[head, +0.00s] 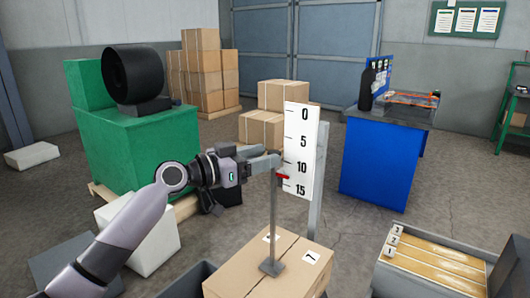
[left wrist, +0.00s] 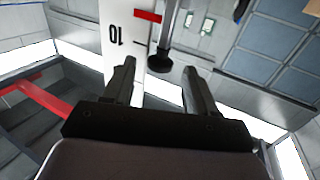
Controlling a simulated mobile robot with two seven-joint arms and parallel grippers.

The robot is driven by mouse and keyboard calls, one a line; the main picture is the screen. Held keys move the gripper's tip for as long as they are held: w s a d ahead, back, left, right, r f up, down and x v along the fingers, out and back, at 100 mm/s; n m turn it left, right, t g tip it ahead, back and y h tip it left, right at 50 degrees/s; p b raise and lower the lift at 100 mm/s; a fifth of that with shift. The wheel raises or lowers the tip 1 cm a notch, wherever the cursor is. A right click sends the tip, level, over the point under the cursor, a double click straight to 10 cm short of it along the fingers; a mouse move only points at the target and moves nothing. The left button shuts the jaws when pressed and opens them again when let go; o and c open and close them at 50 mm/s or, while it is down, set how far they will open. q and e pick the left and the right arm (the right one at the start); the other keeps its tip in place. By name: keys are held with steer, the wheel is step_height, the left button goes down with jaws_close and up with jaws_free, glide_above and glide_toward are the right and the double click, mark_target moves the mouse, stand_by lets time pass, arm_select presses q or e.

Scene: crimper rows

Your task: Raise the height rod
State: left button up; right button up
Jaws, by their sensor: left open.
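The height rod (head: 273,225) is a thin grey upright rod on a small flat foot, standing on a cardboard box (head: 230,282). A red pointer (head: 283,177) on it sits between 10 and 15 on the white scale board (head: 302,125), where 0 is at the top. My left gripper (head: 276,160) is at the rod's upper end and hides its top. In the left wrist view my left gripper (left wrist: 157,66) is open, with a dark round rod end (left wrist: 159,63) showing between the fingertips. I cannot tell whether a finger touches it. The red pointer (left wrist: 148,16) shows there too. My right gripper is out of view.
A grey post (head: 317,200) stands behind the scale. A grey bin (head: 440,265) with cards numbered 1 to 3 is at front right. A blue workbench (head: 375,165) stands behind right, a green cabinet (head: 145,155) at left. Cartons are stacked behind.

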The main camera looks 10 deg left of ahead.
arm_select(q)
steer(key=shift+w+d, duration=0.45)
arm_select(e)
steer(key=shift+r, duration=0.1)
